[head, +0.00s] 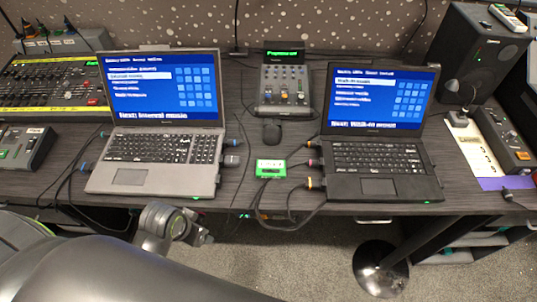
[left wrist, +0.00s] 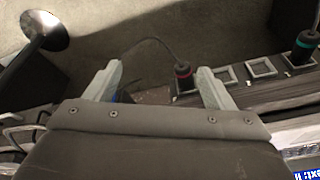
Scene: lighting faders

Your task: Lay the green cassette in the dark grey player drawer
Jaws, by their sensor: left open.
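The green cassette (head: 270,168) appears to be the small flat green piece on the dark wooden desk, between the two laptops. It lies among cables, and nothing holds it. I cannot clearly pick out the dark grey player drawer in either view. My left gripper (left wrist: 158,86) is open in the left wrist view, its two pale fingers apart with nothing held between them. In the head view, part of my left arm (head: 165,222) shows in front of the desk's front edge, below the left laptop. My right gripper is in neither view.
The left laptop (head: 160,147) and the right laptop (head: 378,156) flank the cassette. A lighting desk (head: 55,82) stands far left, a speaker (head: 480,52) at the right. Cables cross the desk.

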